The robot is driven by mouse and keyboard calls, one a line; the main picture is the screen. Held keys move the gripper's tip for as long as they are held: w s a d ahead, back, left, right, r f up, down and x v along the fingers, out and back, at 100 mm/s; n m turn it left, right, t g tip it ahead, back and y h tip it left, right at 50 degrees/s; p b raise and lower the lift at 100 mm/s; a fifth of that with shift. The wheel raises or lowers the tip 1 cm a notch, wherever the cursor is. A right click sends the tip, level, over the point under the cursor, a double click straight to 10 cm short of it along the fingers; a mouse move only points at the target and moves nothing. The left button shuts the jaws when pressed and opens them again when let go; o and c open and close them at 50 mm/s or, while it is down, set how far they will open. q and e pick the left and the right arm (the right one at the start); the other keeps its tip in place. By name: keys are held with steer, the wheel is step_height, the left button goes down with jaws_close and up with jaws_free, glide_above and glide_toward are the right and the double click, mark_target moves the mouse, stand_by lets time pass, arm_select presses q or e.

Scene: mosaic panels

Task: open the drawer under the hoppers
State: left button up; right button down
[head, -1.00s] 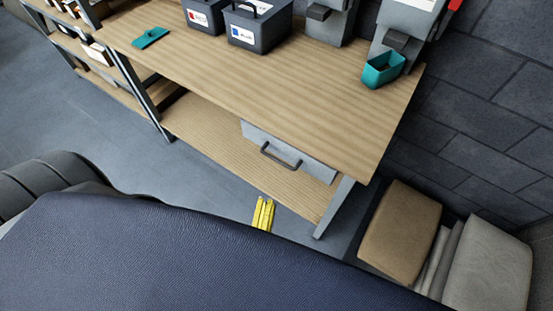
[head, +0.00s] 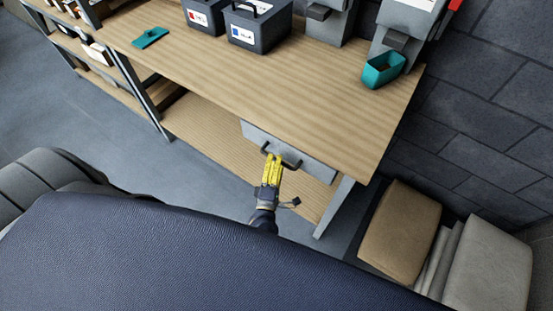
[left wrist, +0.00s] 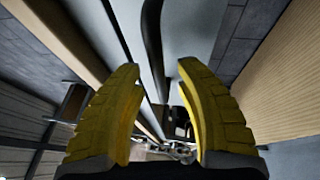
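The grey drawer (head: 318,167) hangs under the right end of the wooden bench, its front looking flush with the bench edge. Its dark bar handle (head: 292,163) is partly hidden behind my left gripper (head: 274,158). The left gripper's yellow fingers reach up to the handle from below. In the left wrist view, the fingers (left wrist: 158,75) are apart, and the handle (left wrist: 152,45) runs ahead between them. I cannot tell whether they touch it. The grey hoppers (head: 330,22) stand at the bench's back right. My right gripper is not in view.
A teal scoop bin (head: 383,70) sits below the right hopper. Dark boxes (head: 258,32) and a teal tray (head: 150,37) are on the bench (head: 260,88). A bench leg (head: 334,207) and tan sack (head: 400,232) stand right of the gripper.

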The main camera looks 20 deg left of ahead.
arm_select(q)
steer(key=shift+w+a, duration=0.1)
steer(key=shift+w, duration=0.3)
steer(key=shift+o, duration=0.3)
jaws_close()
